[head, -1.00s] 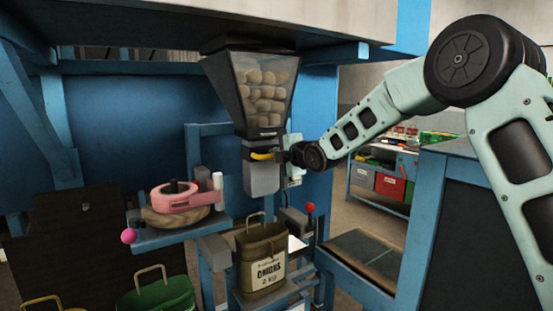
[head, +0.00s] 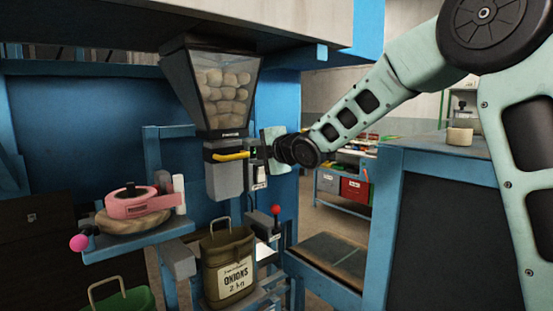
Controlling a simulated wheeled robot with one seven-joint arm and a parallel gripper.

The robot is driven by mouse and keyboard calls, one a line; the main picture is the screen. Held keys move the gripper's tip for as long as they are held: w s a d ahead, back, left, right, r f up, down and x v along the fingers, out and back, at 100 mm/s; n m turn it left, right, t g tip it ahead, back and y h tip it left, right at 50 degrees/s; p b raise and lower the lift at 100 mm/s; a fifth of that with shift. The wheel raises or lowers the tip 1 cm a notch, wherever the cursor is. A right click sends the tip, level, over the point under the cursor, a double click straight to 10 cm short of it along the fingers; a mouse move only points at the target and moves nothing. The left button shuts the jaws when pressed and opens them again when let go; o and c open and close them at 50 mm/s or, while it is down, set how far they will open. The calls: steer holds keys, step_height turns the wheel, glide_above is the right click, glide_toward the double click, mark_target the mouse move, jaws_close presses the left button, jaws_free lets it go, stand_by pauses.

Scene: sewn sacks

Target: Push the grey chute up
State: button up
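The grey chute (head: 224,181) hangs below the clear hopper (head: 222,90) full of round pale-brown items. A yellow handle (head: 230,156) crosses the chute's upper part. My gripper (head: 265,151) is just right of the handle, at about its height, and looks apart from it by a small gap. The fingers are small and seen side-on, so I cannot tell whether they are open or shut. A brown sack (head: 228,264) labelled onions stands upright below the chute, its mouth a little under the chute's lower end.
A red ball knob (head: 276,209) stands right of the sack. A green sack (head: 122,303) is at lower left. A dark-panelled blue bench (head: 440,230) stands at right.

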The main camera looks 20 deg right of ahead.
steer(key=b+v, duration=0.1)
steer(key=v, duration=0.8)
steer(key=shift+w, duration=0.1)
steer(key=s+a+f+m+g+h+b, duration=0.1)
steer(key=s+a+f+m+g, duration=0.3)
steer(key=s+a+f, duration=0.35)
steer(key=s+a+f+m+g+h, duration=0.1)
steer(key=s+a+f+m+g, duration=0.3)
steer(key=s+f, duration=0.55)
steer(key=s+f+m+g+h, duration=0.1)
steer(key=s+f+m+g, duration=0.2)
steer(key=s, duration=0.7)
steer(key=s+a+f+m+g+h, duration=0.1)
steer(key=s+f, duration=0.4)
steer(key=s, duration=0.6)
steer(key=m+g, duration=0.1)
steer(key=g, duration=0.1)
steer(key=shift+f+m+g, duration=0.3)
steer(key=shift+m+g, duration=0.1)
